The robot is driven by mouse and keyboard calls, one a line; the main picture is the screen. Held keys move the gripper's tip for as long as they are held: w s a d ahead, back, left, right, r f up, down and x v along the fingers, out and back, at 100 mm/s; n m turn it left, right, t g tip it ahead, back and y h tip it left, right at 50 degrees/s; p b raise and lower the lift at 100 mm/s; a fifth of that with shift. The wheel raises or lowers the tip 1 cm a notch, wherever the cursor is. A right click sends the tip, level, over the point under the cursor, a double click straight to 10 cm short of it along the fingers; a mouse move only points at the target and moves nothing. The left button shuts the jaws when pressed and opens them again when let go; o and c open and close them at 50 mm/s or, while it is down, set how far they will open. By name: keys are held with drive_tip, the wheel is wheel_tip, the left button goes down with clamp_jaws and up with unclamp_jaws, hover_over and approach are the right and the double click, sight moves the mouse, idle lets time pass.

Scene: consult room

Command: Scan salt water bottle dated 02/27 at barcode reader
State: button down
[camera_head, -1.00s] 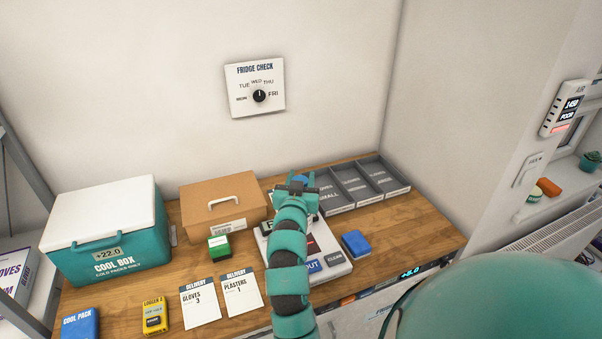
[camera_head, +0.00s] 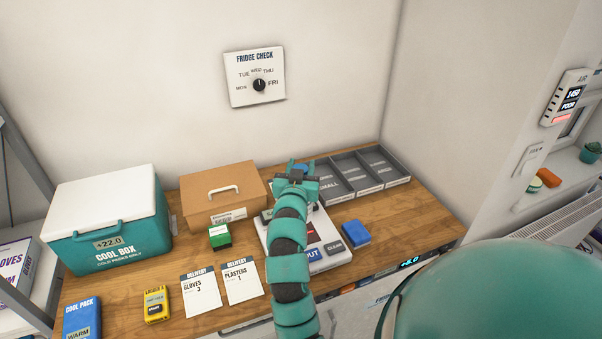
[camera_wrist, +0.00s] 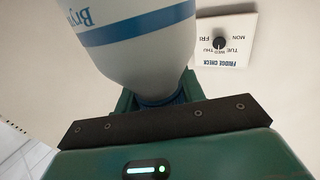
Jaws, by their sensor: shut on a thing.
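My gripper (camera_head: 297,177) is shut on a white bottle (camera_wrist: 140,45) with a blue band and blue lettering starting "Bry". In the wrist view the bottle's narrow neck sits between the jaws. Its date and barcode do not show in this view. In the head view the bottle is mostly hidden behind my gripper. A white device (camera_head: 336,259) with a dark panel, a red patch and "OUT" and "CLEAR" keys lies on the counter, partly covered by my arm; it looks like the barcode reader. My gripper is over its far side; the height gap is unclear.
Grey divided trays (camera_head: 397,182) stand right of my gripper, and a brown carton (camera_head: 205,205) stands left. A blue block (camera_head: 355,232) and a green box (camera_head: 219,238) flank the device. A cool box (camera_head: 90,235) and delivery cards (camera_head: 201,300) are further left.

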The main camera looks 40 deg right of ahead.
drive_tip(key=shift+r+p, duration=0.35)
drive_tip(key=shift+r, duration=2.2)
